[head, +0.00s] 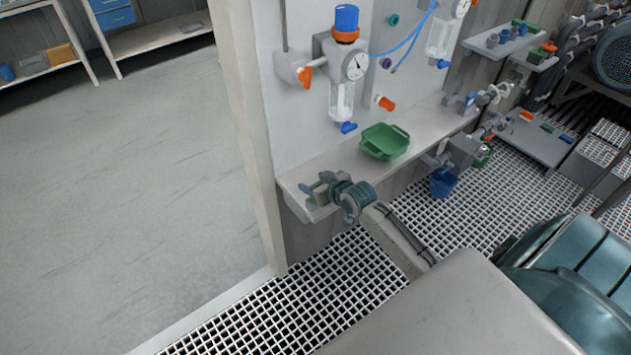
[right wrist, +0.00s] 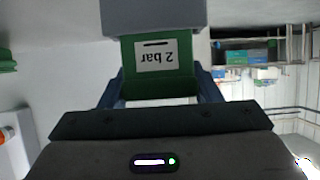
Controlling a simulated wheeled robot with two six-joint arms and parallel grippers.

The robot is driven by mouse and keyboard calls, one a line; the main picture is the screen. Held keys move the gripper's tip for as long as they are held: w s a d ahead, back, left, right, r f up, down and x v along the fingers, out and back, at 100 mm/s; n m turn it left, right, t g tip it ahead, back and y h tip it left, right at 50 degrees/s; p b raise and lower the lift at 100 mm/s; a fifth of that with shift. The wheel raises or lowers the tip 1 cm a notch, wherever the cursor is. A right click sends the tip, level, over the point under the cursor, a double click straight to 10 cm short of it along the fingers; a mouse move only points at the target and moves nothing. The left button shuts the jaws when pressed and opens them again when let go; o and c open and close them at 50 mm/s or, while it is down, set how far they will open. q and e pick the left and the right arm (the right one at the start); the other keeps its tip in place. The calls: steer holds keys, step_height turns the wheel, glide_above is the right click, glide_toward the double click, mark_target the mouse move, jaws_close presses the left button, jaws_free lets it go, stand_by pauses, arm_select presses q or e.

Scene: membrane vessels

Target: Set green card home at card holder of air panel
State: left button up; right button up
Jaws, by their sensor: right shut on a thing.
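The green card (right wrist: 158,88) shows in the right wrist view, with an upside-down white label reading "2 bar". My right gripper (right wrist: 160,92) is shut on it, with a dark blue finger at each side. A grey block (right wrist: 153,15), which may be the card holder, meets the card's far edge. I cannot tell whether the card is inside it. In the head view my right gripper (head: 316,188) is at the left end of the air panel (head: 300,135), above its ledge; the card is not clear there. My left gripper is not in view.
A green tray (head: 384,142) stands on the ledge (head: 325,165), right of my right gripper. Above it are a blue-capped regulator (head: 346,22), a gauge (head: 356,66) and orange knobs. A blue cup (head: 443,183) hangs below a valve. Open floor (head: 120,180) lies left of the panel edge.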

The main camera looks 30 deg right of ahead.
steer(key=shift+f, duration=0.25)
stand_by(0.4)
steer(key=o, duration=1)
steer(key=v, duration=1)
steer(key=shift+s+r+b, duration=0.2)
steer(key=shift+s+b, duration=0.1)
steer(key=shift+s, duration=0.05)
steer(key=shift+d, duration=0.1)
